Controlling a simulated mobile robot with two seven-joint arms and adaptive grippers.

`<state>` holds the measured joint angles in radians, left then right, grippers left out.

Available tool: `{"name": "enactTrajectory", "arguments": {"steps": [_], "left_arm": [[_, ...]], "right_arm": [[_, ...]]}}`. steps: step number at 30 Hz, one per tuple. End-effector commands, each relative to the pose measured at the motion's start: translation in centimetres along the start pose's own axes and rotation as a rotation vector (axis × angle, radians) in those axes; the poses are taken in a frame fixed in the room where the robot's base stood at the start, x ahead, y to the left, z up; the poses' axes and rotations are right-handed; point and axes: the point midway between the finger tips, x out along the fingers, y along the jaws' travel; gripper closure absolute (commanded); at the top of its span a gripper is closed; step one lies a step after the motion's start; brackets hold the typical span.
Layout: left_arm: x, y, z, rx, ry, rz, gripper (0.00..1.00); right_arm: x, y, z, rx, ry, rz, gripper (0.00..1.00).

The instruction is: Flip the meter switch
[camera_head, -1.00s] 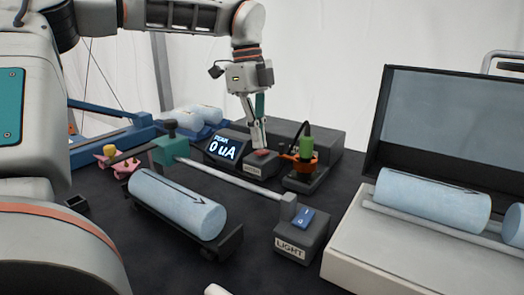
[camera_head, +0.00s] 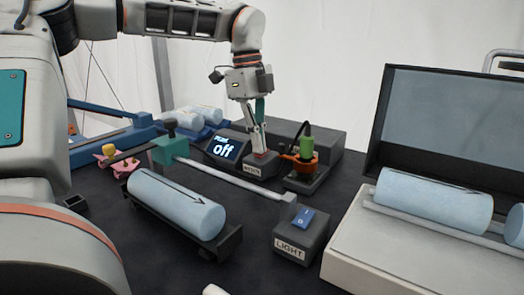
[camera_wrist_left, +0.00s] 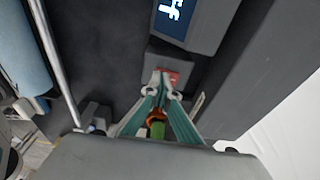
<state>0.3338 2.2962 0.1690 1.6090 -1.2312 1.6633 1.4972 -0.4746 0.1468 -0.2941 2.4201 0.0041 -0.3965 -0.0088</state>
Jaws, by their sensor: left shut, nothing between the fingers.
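The meter (camera_head: 222,148) is a dark box whose screen reads "off" in the head view; part of its screen shows in the wrist view (camera_wrist_left: 180,15). The meter switch (camera_head: 262,156) is a small red rocker on a grey block beside the meter; the red part also shows in the wrist view (camera_wrist_left: 171,78). My left gripper (camera_head: 262,151) is shut and empty, pointing down with its fingertips at the red rocker. In the wrist view the fingertips (camera_wrist_left: 160,74) overlap the rocker's near side; whether they touch it I cannot tell. My right gripper is not in view.
A green and orange tool (camera_head: 305,150) on a stand is just right of the gripper. A light switch box (camera_head: 300,245) stands in front. A blue-white cylinder (camera_head: 175,203) lies on a cradle at left. An open case (camera_head: 350,262) is at right.

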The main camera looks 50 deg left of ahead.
Motion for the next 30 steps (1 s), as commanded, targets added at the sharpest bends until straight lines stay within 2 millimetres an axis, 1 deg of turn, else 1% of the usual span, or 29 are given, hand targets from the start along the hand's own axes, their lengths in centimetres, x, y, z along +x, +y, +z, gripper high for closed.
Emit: {"name": "enactTrajectory", "arguments": {"steps": [2, 5, 15, 30], "left_arm": [[0.0, 0.0, 0.0, 0.0, -0.001, 0.001, 1.0], [-0.5, 0.0, 0.0, -0.001, -0.001, 0.0, 1.0], [-3.1, 0.0, -0.4, -0.001, 0.0, -0.001, 1.0], [-6.5, 0.0, -1.0, -0.001, -0.001, -0.001, 1.0]], "right_arm": [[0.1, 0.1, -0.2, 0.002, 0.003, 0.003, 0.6], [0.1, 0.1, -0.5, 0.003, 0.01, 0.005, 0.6], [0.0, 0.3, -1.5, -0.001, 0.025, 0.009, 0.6], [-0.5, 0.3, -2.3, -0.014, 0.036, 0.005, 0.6]]}}
